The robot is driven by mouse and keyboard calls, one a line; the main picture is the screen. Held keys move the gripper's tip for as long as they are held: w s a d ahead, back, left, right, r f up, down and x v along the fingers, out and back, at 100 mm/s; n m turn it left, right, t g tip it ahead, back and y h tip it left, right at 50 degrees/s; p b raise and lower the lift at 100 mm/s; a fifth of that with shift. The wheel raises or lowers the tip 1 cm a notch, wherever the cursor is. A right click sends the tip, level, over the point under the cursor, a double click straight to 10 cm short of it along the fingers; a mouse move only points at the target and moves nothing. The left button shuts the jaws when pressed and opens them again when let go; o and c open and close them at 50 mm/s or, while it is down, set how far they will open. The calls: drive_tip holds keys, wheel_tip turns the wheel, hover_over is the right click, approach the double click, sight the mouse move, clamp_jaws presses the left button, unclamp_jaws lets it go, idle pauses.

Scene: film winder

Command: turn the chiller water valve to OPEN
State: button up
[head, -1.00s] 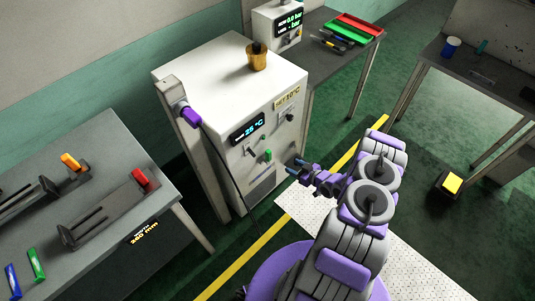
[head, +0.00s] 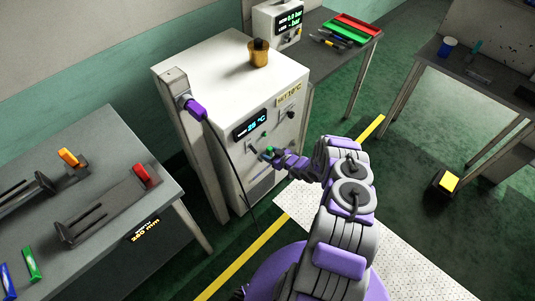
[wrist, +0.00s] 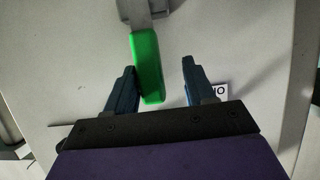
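The chiller (head: 230,75) is a white cabinet with its front panel facing my arm. Its green valve handle (wrist: 148,68) hangs down from a grey mount (wrist: 145,12) in the wrist view, tilted slightly. In the head view the green handle (head: 268,149) shows only as a small bit at my fingers. My gripper (wrist: 157,66) is open, with a blue finger on each side of the handle's lower part. The handle lies close to the left finger, with a clear gap to the right one; contact cannot be told.
A display (head: 252,125), a yellow tag (head: 289,95) and a dark knob (head: 291,114) are on the chiller front. A purple plug (head: 194,108) with a black cable hangs at its left side. A grey bench (head: 110,140) stands left.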

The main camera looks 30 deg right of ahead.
drive_tip(key=shift+w+f, duration=0.3)
drive_tip(key=shift+w, duration=0.05)
drive_tip(key=shift+w+d+f, duration=0.1)
drive_tip(key=shift+w+d, duration=0.1)
drive_tip(key=shift+w, duration=0.05)
drive_tip(key=shift+w+d+f, duration=0.15)
drive_tip(key=shift+w+d, duration=0.05)
drive_tip(key=shift+d, duration=0.3)
drive_tip(key=shift+a, duration=0.45)
drive_tip(key=shift+c, duration=0.4)
drive_tip(key=shift+a, duration=0.3)
drive_tip(key=c, duration=0.3)
drive_tip(key=shift+s+d, duration=0.1)
drive_tip(key=shift+d, duration=0.4)
drive_tip(key=c, duration=0.6)
drive_tip(key=shift+a, duration=0.1)
clamp_jaws()
drive_tip(key=shift+a, duration=0.15)
